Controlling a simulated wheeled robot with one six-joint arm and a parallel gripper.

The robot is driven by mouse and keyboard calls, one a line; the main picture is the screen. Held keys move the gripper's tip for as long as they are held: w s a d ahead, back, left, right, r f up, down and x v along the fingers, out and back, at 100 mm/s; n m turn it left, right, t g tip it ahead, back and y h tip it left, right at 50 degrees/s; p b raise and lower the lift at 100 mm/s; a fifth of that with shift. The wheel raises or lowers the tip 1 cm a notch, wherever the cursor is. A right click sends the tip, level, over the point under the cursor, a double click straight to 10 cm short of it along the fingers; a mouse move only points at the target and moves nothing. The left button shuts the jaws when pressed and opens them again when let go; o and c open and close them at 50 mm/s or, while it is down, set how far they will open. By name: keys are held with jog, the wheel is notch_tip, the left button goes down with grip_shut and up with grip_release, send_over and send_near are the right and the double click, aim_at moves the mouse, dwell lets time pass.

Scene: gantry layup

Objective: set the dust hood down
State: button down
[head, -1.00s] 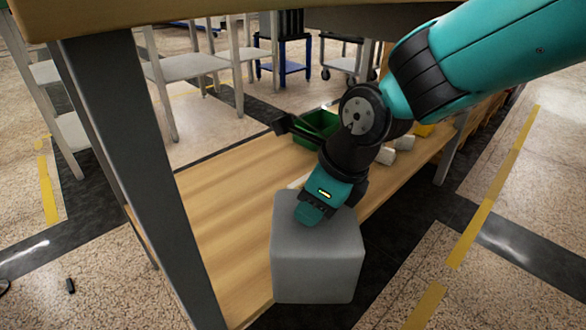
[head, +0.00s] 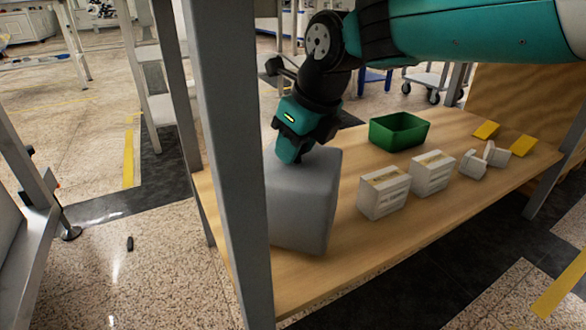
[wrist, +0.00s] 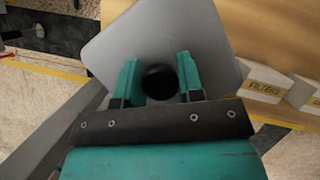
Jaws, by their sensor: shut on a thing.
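The dust hood is a grey, round-edged box (head: 304,198) at the left end of the wooden shelf in the head view, partly behind a grey post. In the wrist view its grey top (wrist: 205,45) lies under my gripper, with a round black knob (wrist: 158,82) on it. My gripper (head: 285,157) points down at the top of the hood. In the wrist view my gripper's teal fingers (wrist: 159,75) stand on both sides of the knob, shut on it. I cannot tell whether the hood's underside touches the shelf.
The wooden shelf (head: 345,258) holds two white boxes (head: 384,192) (head: 432,173), a green bin (head: 399,132), white fittings (head: 473,164) and yellow pieces (head: 522,145). The grey post (head: 237,150) stands close left of the hood. Bare shelf lies in front of the boxes.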

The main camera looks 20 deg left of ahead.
jog(key=shift+a, duration=0.3)
notch_tip(320, 180, down, 4)
jog(key=b, duration=0.4)
jog(key=shift+r+b, duration=0.1)
jog(key=shift+b, duration=0.3)
jog(key=shift+r, duration=0.2)
jog(key=c, duration=0.7)
grip_release()
jog(key=shift+f, duration=0.1)
jog(key=shift+c, duration=0.2)
